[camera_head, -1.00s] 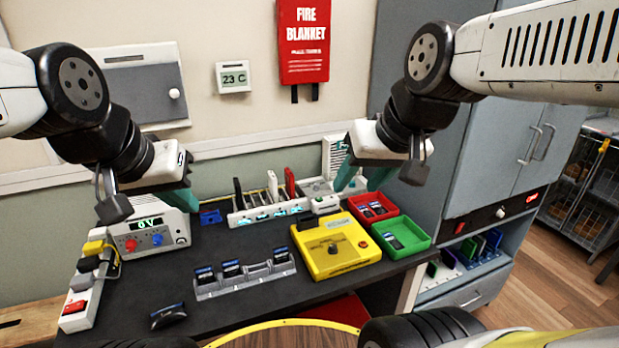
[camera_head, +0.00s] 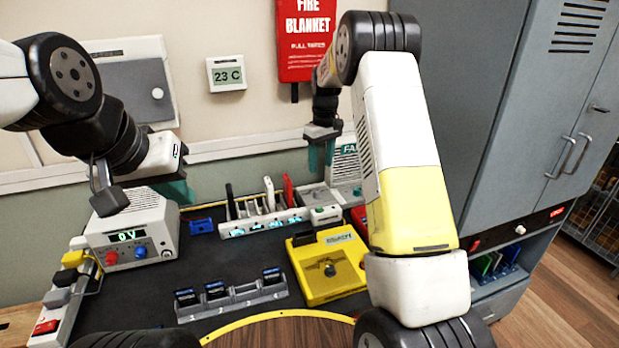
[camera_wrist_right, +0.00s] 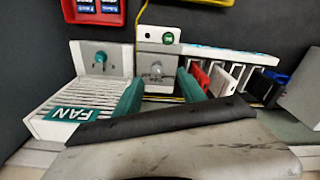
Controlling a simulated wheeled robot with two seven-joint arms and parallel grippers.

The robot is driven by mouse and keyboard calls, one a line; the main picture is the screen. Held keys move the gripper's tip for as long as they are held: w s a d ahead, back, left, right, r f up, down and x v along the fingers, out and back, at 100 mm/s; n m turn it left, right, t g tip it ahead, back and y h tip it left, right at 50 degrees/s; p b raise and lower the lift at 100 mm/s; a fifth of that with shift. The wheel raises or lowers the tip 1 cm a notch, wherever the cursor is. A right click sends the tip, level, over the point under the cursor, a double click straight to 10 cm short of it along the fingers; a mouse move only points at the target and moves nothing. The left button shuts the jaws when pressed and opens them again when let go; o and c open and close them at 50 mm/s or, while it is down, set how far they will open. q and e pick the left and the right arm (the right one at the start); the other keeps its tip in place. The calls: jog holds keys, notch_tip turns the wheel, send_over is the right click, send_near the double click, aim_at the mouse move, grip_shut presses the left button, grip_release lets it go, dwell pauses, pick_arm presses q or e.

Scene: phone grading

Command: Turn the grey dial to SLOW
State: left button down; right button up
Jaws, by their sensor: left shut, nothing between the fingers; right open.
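In the right wrist view a grey knob (camera_wrist_right: 156,70) stands on a light panel, behind a white box with a green button (camera_wrist_right: 168,39). A second, teal-grey knob (camera_wrist_right: 100,58) sits on the grey plate of the fan unit (camera_wrist_right: 85,110). I cannot read speed markings on either. My right gripper (camera_wrist_right: 158,84) is open and empty, its teal fingers either side of the grey knob's panel in the picture; contact cannot be told. In the head view the right gripper (camera_head: 321,155) is by the fan (camera_head: 344,162). My left gripper (camera_head: 177,192) is shut and empty above the power supply.
The power supply (camera_head: 128,240) stands at left. A slotted rail (camera_head: 262,222) with upright pieces runs along the back. A yellow box (camera_head: 318,285) with a dark knob and a grey phone rack (camera_head: 235,300) are in front. My right forearm hides the bins' area.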

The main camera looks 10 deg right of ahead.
send_over(318, 192)
jog(key=shift+n, duration=0.4)
notch_tip(318, 192, down, 5)
jog(key=shift+a+r, duration=0.1)
jog(key=shift+r, duration=0.05)
notch_tip(318, 192, down, 8)
jog(key=shift+r, duration=0.2)
jog(key=shift+c, duration=0.5)
grip_shut()
